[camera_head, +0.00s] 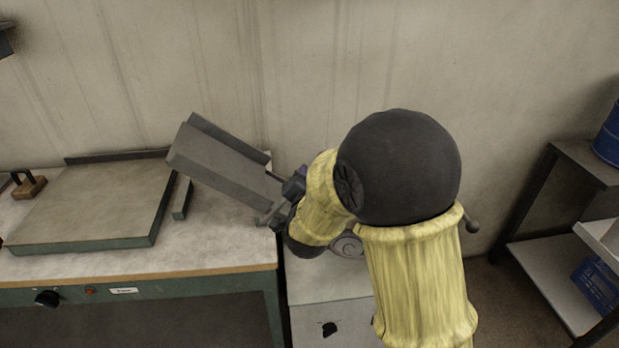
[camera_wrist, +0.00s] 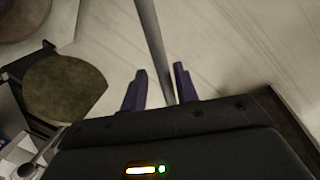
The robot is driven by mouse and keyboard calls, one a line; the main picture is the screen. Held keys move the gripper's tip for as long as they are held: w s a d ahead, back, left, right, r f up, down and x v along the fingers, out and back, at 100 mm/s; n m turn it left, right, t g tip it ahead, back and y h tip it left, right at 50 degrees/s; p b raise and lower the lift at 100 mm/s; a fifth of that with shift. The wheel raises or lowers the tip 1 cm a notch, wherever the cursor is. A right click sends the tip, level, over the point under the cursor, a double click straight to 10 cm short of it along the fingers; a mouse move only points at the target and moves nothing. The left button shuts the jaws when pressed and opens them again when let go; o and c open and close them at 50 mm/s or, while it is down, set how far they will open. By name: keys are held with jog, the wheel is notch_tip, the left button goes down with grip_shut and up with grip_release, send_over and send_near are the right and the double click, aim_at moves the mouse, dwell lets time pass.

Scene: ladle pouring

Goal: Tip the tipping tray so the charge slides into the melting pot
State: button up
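The grey tipping tray (camera_head: 222,162) is steeply tilted above the right part of the bench in the head view, its left end up and its lower right end near my gripper. No charge can be made out in it. My gripper (camera_head: 292,188) is at that lower end, partly hidden by my arm. In the wrist view, my gripper's purple fingers (camera_wrist: 160,68) are apart, with a thin grey bar (camera_wrist: 152,35) showing between them and gaps on both sides. Contact cannot be told. A round grey part (camera_head: 348,246), perhaps the melting pot, is mostly hidden behind my arm.
A bench (camera_head: 228,250) with a flat slab (camera_head: 90,200) stands at left. A white cabinet (camera_head: 325,290) stands beside it, under my arm. Shelves (camera_head: 545,262) with blue containers are at right. A round brown disc (camera_wrist: 65,87) shows in the wrist view.

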jog(key=shift+s+r, duration=0.1)
jog(key=shift+s, duration=0.05)
jog(key=s+r+b, duration=0.2)
jog(key=s+b, duration=0.5)
jog(key=s, duration=1)
jog(key=shift+d, duration=0.15)
dwell(0.8)
jog(key=w+d+f+n+g+y, duration=0.1)
jog(key=d+f+n+g, duration=0.2)
jog(key=f, duration=0.3)
jog(key=w+d+f+n+g+y, duration=0.1)
jog(key=d+f+n+g, duration=0.25)
jog(key=f, duration=0.25)
jog(key=s+d+f+n+g+h, duration=0.1)
jog(key=s+d+f+g+h, duration=0.1)
jog(key=s+d+f+g, duration=0.7)
notch_tip(320, 180, up, 22)
jog(key=d+t+p, duration=0.1)
jog(key=p, duration=1.9)
jog(key=shift+w+d+t+p, duration=0.15)
jog(key=shift+d+t+p, duration=0.15)
jog(key=shift+d+t, duration=0.05)
